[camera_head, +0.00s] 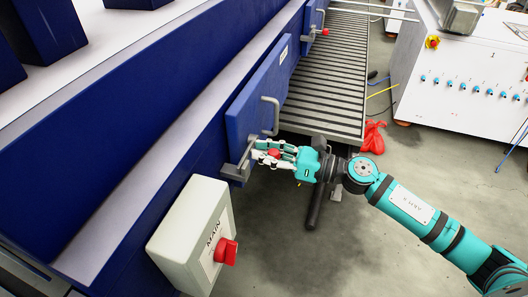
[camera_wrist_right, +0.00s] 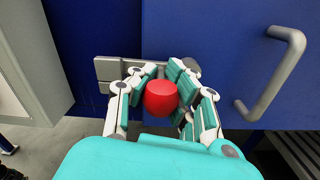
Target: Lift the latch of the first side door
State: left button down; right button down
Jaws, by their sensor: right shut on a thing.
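The blue side door (camera_head: 262,100) is on the blue machine in the head view, with a grey bar handle (camera_head: 271,115). The grey latch (camera_head: 238,169) sits at the door's near lower corner. It also shows in the right wrist view (camera_wrist_right: 108,70), ending in a red knob (camera_wrist_right: 161,97). My right gripper (camera_head: 270,152) has its fingers closed around the red knob, one finger on the left and two on the right. The latch plate lies about level. My left gripper is in neither view.
A grey box with a red MAIN switch (camera_head: 226,252) stands just left of and below my right gripper. A second blue door with a red knob (camera_head: 325,31) is farther back. A slatted grey platform (camera_head: 335,75) lies beyond the latch. Open floor (camera_head: 350,240) is below my right arm.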

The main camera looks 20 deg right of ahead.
aim_at(248, 130)
jog(key=r+m+p, duration=0.1)
jog(key=m+p, duration=0.1)
jog(key=m, duration=0.1)
jog(key=shift+w+d+r, duration=0.1)
jog(key=shift+r, duration=0.05)
jog(key=m+p, duration=0.1)
jog(key=r+m+p, duration=0.1)
jog(key=m, duration=0.1)
jog(key=m+p, duration=0.1)
jog(key=shift+w+d+r+m, duration=0.15)
jog(key=shift+w+d+m, duration=0.05)
jog(key=shift+w+m, duration=0.1)
jog(key=m+p, duration=0.2)
jog(key=m, duration=0.2)
jog(key=shift+w+d+r+m+p, duration=0.3)
jog(key=shift+w+r+p, duration=0.05)
jog(key=shift+w+p, duration=0.05)
jog(key=shift+w+d+m+p, duration=0.2)
jog(key=shift+m+p, duration=0.25)
jog(key=shift+m, duration=0.4)
jog(key=shift+w+d+m+p, duration=0.15)
jog(key=shift+m+p, duration=0.25)
jog(key=shift+m, duration=0.45)
jog(key=shift+a, duration=0.1)
jog(key=c, duration=1.3)
grip_release()
